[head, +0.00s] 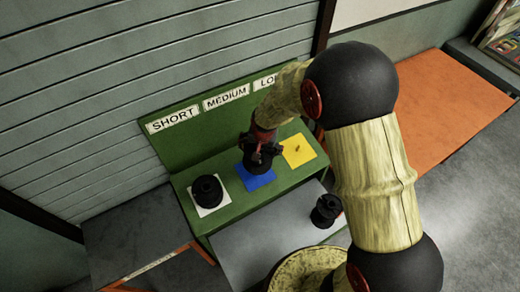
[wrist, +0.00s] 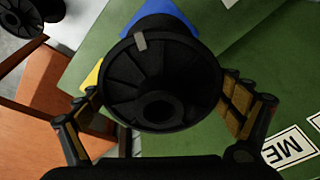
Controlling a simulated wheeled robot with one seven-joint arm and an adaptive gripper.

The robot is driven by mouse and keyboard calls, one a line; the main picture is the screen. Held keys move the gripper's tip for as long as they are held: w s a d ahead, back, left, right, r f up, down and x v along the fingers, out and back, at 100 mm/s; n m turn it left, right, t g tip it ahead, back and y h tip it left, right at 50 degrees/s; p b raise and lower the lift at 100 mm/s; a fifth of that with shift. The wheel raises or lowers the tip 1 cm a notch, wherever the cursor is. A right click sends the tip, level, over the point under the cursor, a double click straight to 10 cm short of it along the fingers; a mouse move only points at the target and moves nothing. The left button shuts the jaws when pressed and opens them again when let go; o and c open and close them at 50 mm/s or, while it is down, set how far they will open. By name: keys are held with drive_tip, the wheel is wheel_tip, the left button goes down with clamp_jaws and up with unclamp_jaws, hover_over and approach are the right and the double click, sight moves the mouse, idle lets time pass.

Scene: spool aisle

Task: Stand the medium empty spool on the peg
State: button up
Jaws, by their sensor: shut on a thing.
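My gripper (head: 262,150) is shut on a black spool (head: 257,166) at the blue square (head: 260,182), under the MEDIUM label (head: 226,97). In the wrist view the spool (wrist: 160,80) sits between both fingers, its ribbed flange and round hub facing the camera and a small pale mark on its rim. It covers part of the blue square (wrist: 165,15). Any peg there is hidden by the spool. I cannot tell whether the spool rests on the square or hangs just above it.
Another black spool (head: 207,191) stands on the white square (head: 223,205) under SHORT (head: 172,121). The yellow square (head: 305,152) on the right has a small peg. A further black spool (head: 326,211) stands on the grey surface (head: 265,240) in front. A slatted wall (head: 120,75) rises behind.

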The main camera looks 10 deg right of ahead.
drive_tip(key=shift+s+b+x, duration=0.15)
drive_tip(key=shift+b+x, duration=0.95)
drive_tip(key=shift+x, duration=0.25)
drive_tip(key=shift+s+b+x, duration=0.1)
drive_tip(key=shift+b+x, duration=0.95)
drive_tip(key=shift+x, duration=0.35)
drive_tip(key=shift+a, duration=0.15)
drive_tip(key=shift+b, duration=0.55)
drive_tip(key=shift+s+b+x, duration=0.25)
drive_tip(key=shift+b+x, duration=1.2)
drive_tip(key=shift+x, duration=0.35)
drive_tip(key=shift+s+b+x, duration=0.2)
drive_tip(key=shift+b+x, duration=1.25)
drive_tip(key=shift+x, duration=0.35)
drive_tip(key=o, duration=1.6)
drive_tip(key=shift+a, duration=0.2)
drive_tip(key=shift+c, duration=0.2)
drive_tip(key=shift+f, duration=0.1)
drive_tip(key=v, duration=1.2)
